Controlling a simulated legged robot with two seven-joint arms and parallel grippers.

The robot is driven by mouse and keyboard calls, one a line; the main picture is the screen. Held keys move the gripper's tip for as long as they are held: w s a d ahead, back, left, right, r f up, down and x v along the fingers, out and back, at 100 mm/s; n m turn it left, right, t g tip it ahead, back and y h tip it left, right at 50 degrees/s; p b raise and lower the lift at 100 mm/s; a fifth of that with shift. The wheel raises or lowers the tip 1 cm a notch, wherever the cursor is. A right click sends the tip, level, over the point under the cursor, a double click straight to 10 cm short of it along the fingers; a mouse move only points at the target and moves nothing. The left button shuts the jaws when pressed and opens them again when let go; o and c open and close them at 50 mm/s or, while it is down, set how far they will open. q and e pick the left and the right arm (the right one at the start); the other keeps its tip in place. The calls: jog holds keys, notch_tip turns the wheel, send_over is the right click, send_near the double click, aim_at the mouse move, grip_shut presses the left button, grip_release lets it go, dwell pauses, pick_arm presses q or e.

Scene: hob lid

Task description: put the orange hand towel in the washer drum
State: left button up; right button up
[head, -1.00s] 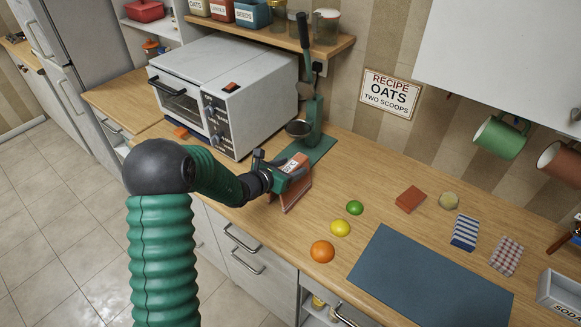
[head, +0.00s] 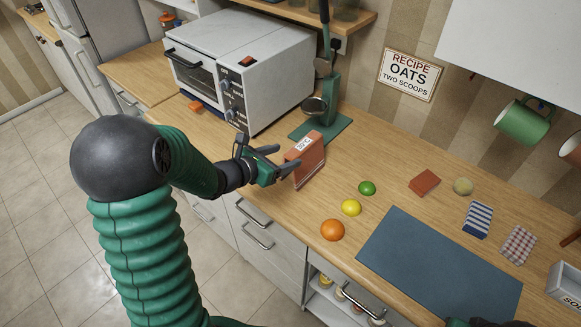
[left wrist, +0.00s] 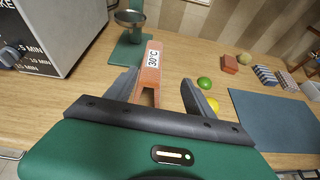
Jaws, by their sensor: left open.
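An orange-brown upright piece (head: 308,158) with a white "30°C" label stands on the wooden worktop, tent-like in the left wrist view (left wrist: 150,68); it may be the hand towel, but I cannot be sure. My left gripper (head: 288,157) is open and empty just left of it, fingers pointing toward it. In the left wrist view the open jaws (left wrist: 158,84) lie on either side of its near end. A dark green part, probably my right gripper (head: 490,322), barely shows at the bottom edge. No washer drum can be made out.
A white toaster oven (head: 275,75) stands behind, with a small orange piece (head: 195,106) at its front. A green scoop stand (head: 330,100) is behind the upright piece. Fruits (head: 351,207), a reddish block (head: 425,182), folded cloths (head: 477,220) and a blue-grey mat (head: 435,265) lie right.

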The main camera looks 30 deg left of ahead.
pick_arm(q)
jog(key=s+d+f+m+g+h, duration=0.2)
jog(key=s+d+f+m+g, duration=0.15)
jog(key=d+m, duration=0.3)
jog(key=s+d+f+m+g+h, duration=0.2)
jog(key=s+d+m+g, duration=0.1)
jog(key=s+d+m, duration=0.4)
jog(key=s+f+m+g+y, duration=0.1)
jog(key=s+m+g+y, duration=0.1)
jog(key=m, duration=0.8)
jog(key=s+d+f+m+g+y, duration=0.1)
jog(key=s+m+y, duration=0.3)
jog(key=m, duration=0.6)
jog(key=shift+s+f+g, duration=0.45)
jog(key=shift+s+f, duration=0.2)
jog(key=shift+s, duration=0.05)
jog(key=shift+d, duration=0.1)
